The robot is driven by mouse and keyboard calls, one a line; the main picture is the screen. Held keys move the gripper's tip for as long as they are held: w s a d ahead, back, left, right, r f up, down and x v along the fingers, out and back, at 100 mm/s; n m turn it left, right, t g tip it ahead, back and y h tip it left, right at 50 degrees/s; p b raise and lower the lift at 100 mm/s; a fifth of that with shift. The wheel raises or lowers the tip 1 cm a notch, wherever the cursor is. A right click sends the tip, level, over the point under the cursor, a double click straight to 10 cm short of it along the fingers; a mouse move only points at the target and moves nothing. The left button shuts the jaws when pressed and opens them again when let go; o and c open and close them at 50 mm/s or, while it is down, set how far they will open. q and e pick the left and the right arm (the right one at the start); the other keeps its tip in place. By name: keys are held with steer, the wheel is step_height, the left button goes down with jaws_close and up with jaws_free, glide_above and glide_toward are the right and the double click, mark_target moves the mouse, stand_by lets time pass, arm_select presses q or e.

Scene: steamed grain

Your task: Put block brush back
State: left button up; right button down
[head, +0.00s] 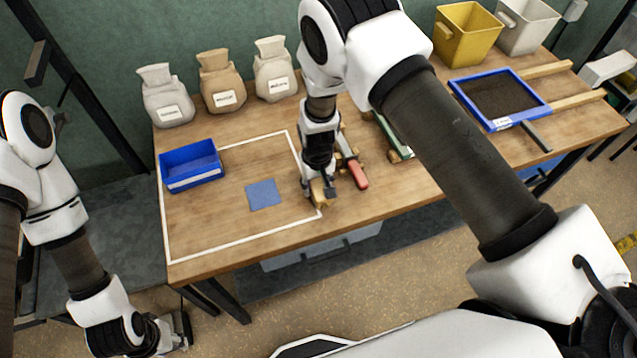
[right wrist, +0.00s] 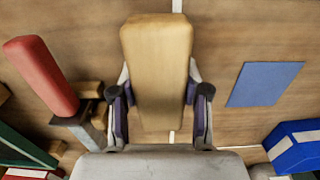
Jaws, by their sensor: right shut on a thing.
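The block brush (right wrist: 157,50) has a pale wooden block and fills the middle of the right wrist view. My right gripper (right wrist: 157,105) is shut on it, with one finger along each side. In the head view my right gripper (head: 320,193) is over the table near the right side of the white outline, and the brush shows only as a small tan piece. Whether the brush touches the table is hard to tell. My left gripper (head: 180,330) hangs low at the left, away from the table; its fingers are too unclear to read.
A red-handled tool (head: 358,173) lies just right of my right gripper. A blue square (head: 263,194) and a blue bin (head: 190,182) lie to its left. A green-edged object (head: 393,142) is behind the arm. Sacks (head: 222,85) stand at the back; a soil tray (head: 500,124) is right.

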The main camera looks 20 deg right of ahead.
mark_target(316, 180)
steer(key=c, duration=1)
jaws_free()
steer(key=shift+w+f, duration=0.15)
steer(key=shift+f, duration=0.05)
steer(key=o, duration=0.4)
steer(key=shift+a, duration=0.1)
steer(key=shift+o, duration=0.2)
steer(key=shift+r, duration=0.15)
steer(key=shift+r, duration=0.55)
step_height(316, 180, up, 11)
steer(key=b, duration=0.2)
steer(key=shift+f+b, duration=0.2)
steer(key=shift+b, duration=0.15)
steer(key=shift+r, duration=0.25)
